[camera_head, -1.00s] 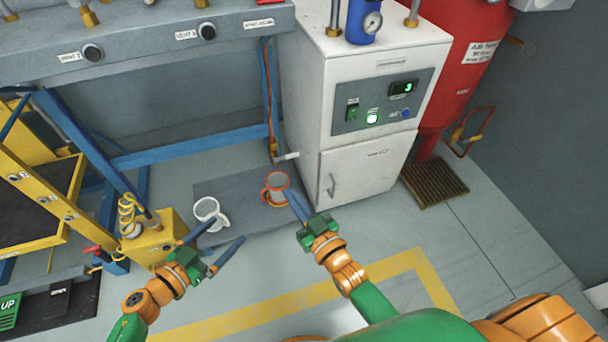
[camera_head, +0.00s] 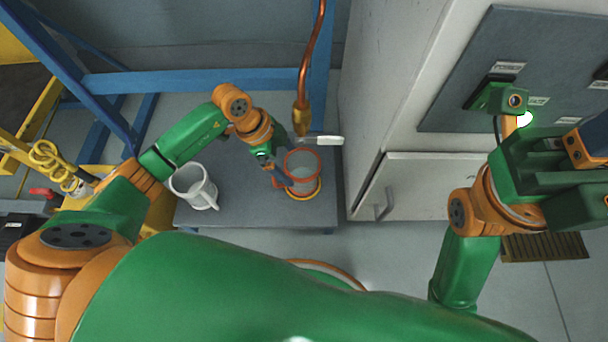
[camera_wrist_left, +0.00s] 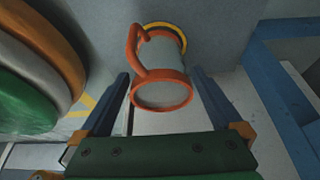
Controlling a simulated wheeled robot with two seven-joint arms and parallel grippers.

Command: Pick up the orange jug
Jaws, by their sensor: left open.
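The orange jug (camera_head: 305,163) is pale grey with an orange rim and handle and a yellow ring at its base. It stands on a low grey platform (camera_head: 240,213). My left gripper (camera_head: 286,172) is open at the jug, reaching in from the left. In the left wrist view the jug (camera_wrist_left: 160,70) lies between and beyond the two open fingers, its orange rim towards me and its handle on the left. No grip on it shows. My right gripper (camera_head: 560,165) is at the right, before the white cabinet; its fingers cannot be made out.
A white mug (camera_head: 193,187) stands left of the jug on the same platform. A copper hose (camera_head: 308,60) with a white-levered valve hangs close behind the jug. A blue frame (camera_head: 190,82) runs behind, and the white cabinet (camera_head: 372,130) stands close to the right.

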